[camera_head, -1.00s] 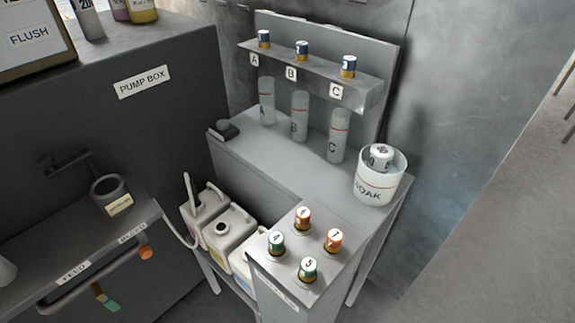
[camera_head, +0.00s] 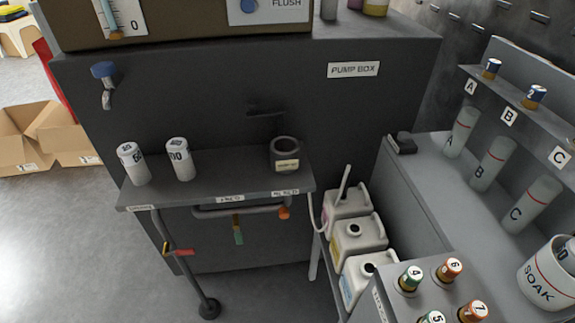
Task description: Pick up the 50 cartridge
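Two white cartridges stand upright on the grey shelf (camera_head: 225,187) in front of the pump box. The left cartridge (camera_head: 134,164) has a dark number on its side that may read 50 or 60; it is too small to tell. The right cartridge (camera_head: 180,160) reads something like 00 or 100. Another white cartridge (camera_head: 569,256) sits in the SOAK bucket (camera_head: 541,284), cut by the right edge, its number unclear. Neither of my grippers is in view.
A dark round holder (camera_head: 285,155) stands at the shelf's right end. White jugs (camera_head: 358,238) stand between shelf and grey bench (camera_head: 430,185). Clear tubes A, B, C (camera_head: 495,164) stand on the bench. Numbered caps (camera_head: 447,270) are at lower right. Open cardboard boxes (camera_head: 45,138) lie at left.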

